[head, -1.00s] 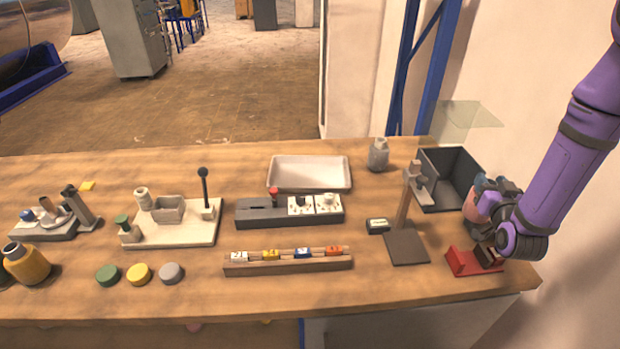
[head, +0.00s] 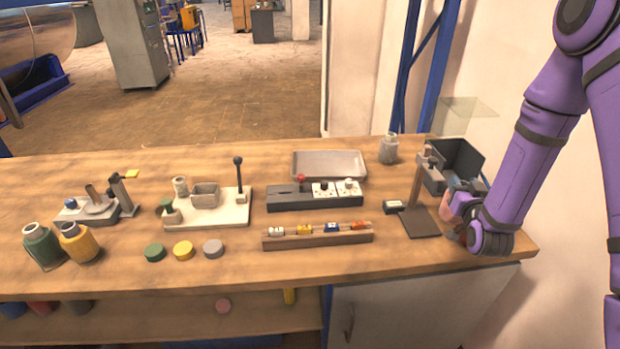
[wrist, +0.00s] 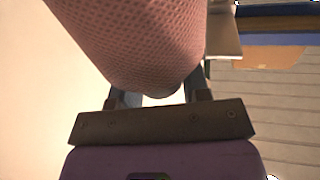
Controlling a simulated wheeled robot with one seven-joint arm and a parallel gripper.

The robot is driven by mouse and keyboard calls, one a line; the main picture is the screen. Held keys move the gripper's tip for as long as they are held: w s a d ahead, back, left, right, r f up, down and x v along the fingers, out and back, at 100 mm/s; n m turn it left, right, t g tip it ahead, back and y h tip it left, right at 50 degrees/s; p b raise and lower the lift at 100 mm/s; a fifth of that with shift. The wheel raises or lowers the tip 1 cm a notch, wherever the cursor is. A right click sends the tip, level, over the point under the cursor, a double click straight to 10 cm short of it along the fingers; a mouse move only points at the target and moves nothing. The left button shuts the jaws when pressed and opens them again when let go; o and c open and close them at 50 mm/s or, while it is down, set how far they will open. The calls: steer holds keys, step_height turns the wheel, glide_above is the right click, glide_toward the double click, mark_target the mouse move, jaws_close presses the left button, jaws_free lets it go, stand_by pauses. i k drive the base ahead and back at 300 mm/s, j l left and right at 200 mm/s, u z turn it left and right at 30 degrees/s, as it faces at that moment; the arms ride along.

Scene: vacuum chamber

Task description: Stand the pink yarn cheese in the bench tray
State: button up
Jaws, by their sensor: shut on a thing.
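The pink yarn cheese (wrist: 135,40) fills the top of the wrist view, a mesh-textured cone narrowing toward the palm. My gripper (wrist: 158,92) is shut on it, one finger at each side. In the head view a pink part of the cheese (head: 446,207) shows beside my gripper (head: 462,197), at the bench's right end near the dark bin. My gripper hides the rest of it. The bench tray (head: 328,179), shallow and pale metal, lies at the back middle of the bench, left of my gripper, and looks empty.
A stand with a post (head: 416,195) is just left of my gripper, and the dark open bin (head: 462,157) is behind it. A grey bottle (head: 388,150) stands right of the tray. A switch box (head: 290,199) lies in front of the tray.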

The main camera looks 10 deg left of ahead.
mark_target(311, 165)
steer(key=j+u, duration=0.2)
steer(key=i+u, duration=0.15)
steer(key=i, duration=0.3)
steer(key=i+l+u, duration=0.15)
steer(key=i, duration=0.3)
steer(key=j, duration=0.15)
steer(key=i+z, duration=0.05)
